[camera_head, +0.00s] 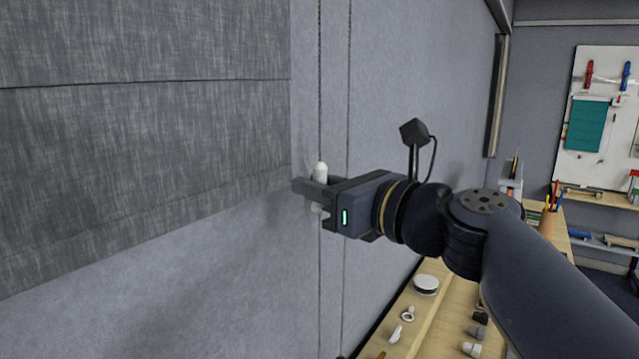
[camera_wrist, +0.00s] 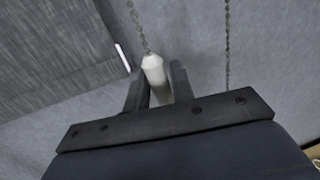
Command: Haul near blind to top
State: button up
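The near blind (camera_head: 140,130) is a dark grey fabric shade with horizontal folds, on the wall at left; its lower edge hangs partway down, with pale wall below. It also fills the upper left of the wrist view (camera_wrist: 45,50). A beaded cord (camera_head: 320,80) hangs beside it, with a second strand (camera_head: 348,90) to its right. A white cord knob (camera_head: 320,171) sits on the left strand. My gripper (camera_head: 318,189) is shut on this knob, whose ends show above and below the fingers. In the wrist view the knob (camera_wrist: 154,70) stands between both fingers.
A wooden bench (camera_head: 440,320) runs along the wall below my arm, with a round white-topped item (camera_head: 426,284) and small white fittings on it. A pegboard (camera_head: 600,115) with tools hangs at the far right. The wall below the blind is clear.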

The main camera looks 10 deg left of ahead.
grip_shut()
dwell(0.3)
notch_tip(320, 180, down, 41)
jog(key=b, duration=3.2)
grip_release()
jog(key=shift+r, duration=0.15)
jog(key=shift+r, duration=0.1)
